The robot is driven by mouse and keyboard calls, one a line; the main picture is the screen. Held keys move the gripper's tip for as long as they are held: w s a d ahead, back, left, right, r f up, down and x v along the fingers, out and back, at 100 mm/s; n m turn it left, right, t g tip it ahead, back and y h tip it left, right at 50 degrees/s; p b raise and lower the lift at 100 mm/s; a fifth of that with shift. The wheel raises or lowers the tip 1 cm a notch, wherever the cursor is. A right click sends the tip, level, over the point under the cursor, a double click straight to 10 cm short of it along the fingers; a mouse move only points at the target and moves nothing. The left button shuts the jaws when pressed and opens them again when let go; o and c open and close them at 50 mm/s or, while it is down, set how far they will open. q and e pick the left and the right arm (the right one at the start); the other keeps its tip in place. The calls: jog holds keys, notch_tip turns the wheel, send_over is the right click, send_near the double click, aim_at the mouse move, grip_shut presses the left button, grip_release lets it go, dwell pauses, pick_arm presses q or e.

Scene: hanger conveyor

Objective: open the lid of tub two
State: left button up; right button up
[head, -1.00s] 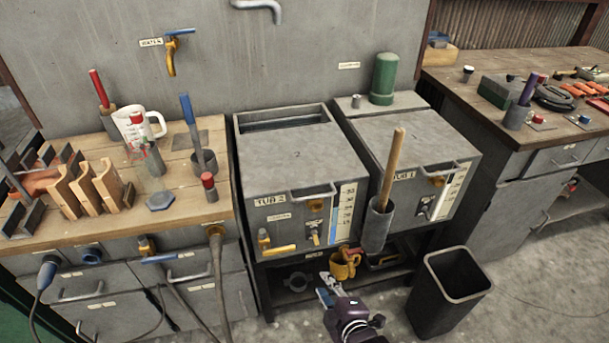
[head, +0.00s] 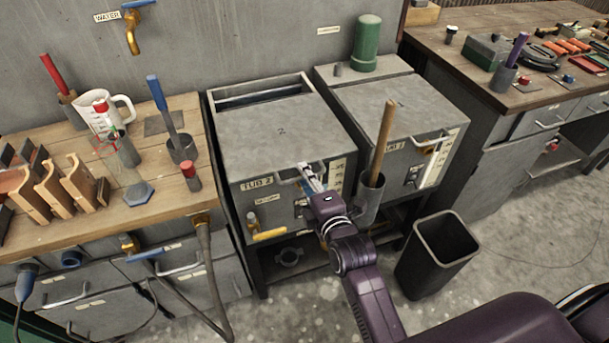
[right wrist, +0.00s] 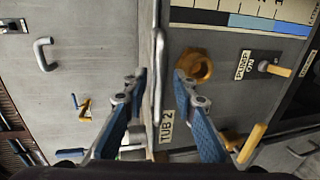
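The lid lies shut. Its bar handle (head: 287,181) is on the upper front edge, partly hidden by my right gripper (head: 309,176). In the right wrist view, the handle (right wrist: 159,70) runs between the two blue fingers of the gripper (right wrist: 159,88). The fingers are apart, with a gap to the bar on both sides. The "TUB 2" label (right wrist: 167,127) shows just beyond them. My left gripper is in neither view.
Tub one (head: 405,135) stands close on the right, with a wooden-handled tool (head: 384,140) in a holder at its front. A yellow valve (right wrist: 194,65) and a pump switch (right wrist: 275,69) are on tub two's front. A black bin (head: 437,255) stands on the floor.

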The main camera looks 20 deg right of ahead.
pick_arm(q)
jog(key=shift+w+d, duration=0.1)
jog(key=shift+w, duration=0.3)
pick_arm(e)
jog(key=shift+w, duration=0.2)
grip_shut()
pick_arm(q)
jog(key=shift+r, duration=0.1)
